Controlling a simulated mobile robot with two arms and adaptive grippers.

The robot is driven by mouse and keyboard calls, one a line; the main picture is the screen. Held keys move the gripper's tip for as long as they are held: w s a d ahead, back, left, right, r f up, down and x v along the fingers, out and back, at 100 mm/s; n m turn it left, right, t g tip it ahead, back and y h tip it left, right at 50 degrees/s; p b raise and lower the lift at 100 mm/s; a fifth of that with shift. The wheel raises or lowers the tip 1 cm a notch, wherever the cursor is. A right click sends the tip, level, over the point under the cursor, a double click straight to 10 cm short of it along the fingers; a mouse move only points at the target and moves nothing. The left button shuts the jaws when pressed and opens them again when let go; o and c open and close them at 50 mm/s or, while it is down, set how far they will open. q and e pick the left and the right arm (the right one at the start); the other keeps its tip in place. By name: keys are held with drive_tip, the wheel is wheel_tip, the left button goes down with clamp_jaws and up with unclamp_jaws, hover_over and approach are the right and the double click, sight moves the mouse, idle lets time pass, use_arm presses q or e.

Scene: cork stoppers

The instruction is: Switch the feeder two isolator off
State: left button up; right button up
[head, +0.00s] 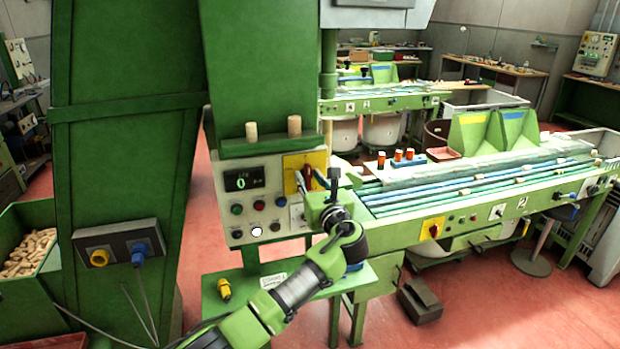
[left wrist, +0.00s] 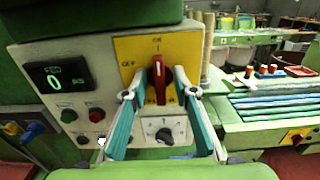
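A red rotary isolator handle (left wrist: 157,78) stands upright on a yellow plate on the grey control panel. In the head view this yellow plate (head: 293,163) is partly hidden by my gripper. My left gripper (head: 320,181) is in front of it. In the left wrist view its two fingers (left wrist: 159,86) are apart, one on each side of the handle, with gaps showing; contact cannot be told. A second red rotary knob on a yellow plate (head: 432,229) is on the front of the green feeder bench, near a "2" mark. My right gripper is not in view.
The panel has a display (head: 244,179) reading 0, several push buttons and a white dial (left wrist: 164,134) under the yellow plate. Two corks (head: 294,126) stand on the ledge above. A green post (head: 120,150) stands to the left.

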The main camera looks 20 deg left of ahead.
use_arm(q)
clamp_jaws()
drive_tip(key=shift+n, duration=0.3)
drive_tip(key=n+b, duration=0.2)
drive_tip(key=shift+a+f+n, duration=0.1)
drive_tip(key=shift+f+n, duration=0.05)
drive_tip(key=shift+n, duration=0.15)
drive_tip(key=n+b, duration=0.3)
drive_tip(key=n, duration=0.1)
drive_tip(key=shift+s+a+f+n+b, duration=0.1)
drive_tip(key=shift+s+n+b, duration=0.05)
drive_tip(key=shift+n+b, duration=0.2)
drive_tip(key=n+b, duration=0.5)
drive_tip(key=n, duration=0.1)
drive_tip(key=shift+f, duration=0.15)
drive_tip(key=shift+a+n+b, duration=0.1)
drive_tip(key=shift+n+b, duration=1.7)
drive_tip(key=shift+n, duration=0.25)
